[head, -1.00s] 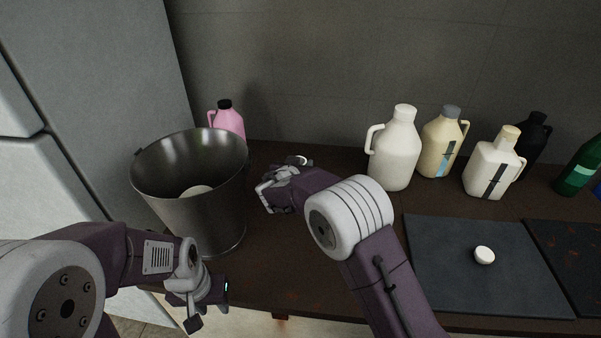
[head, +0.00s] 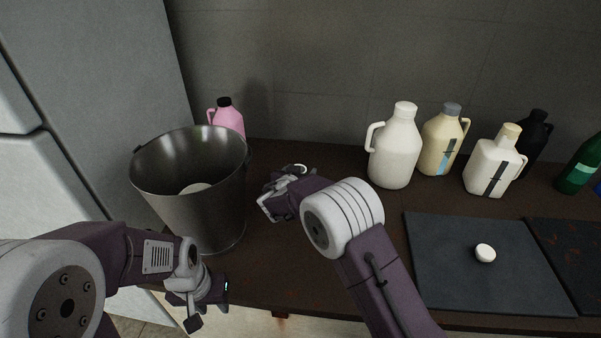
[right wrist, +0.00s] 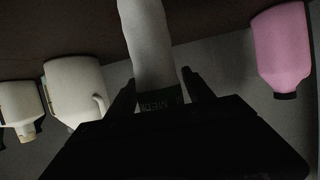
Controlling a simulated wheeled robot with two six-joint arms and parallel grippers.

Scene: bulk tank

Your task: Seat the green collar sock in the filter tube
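My right gripper (right wrist: 160,85) has a finger against each side of the sock at the collar. In the head view my right gripper (head: 272,203) is above the brown bench, right of the steel bucket, and mostly hides the sock. My left gripper (head: 208,306) is low in front of the bucket; its finger gap is unclear. I cannot make out the filter tube.
The steel bucket (head: 215,215) stands at left with a white disc (head: 196,188) inside. A pink jug (head: 228,118) is behind it. A white jug (head: 394,155) and several bottles line the back right. A dark mat (head: 450,280) holds a small white puck (head: 485,253).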

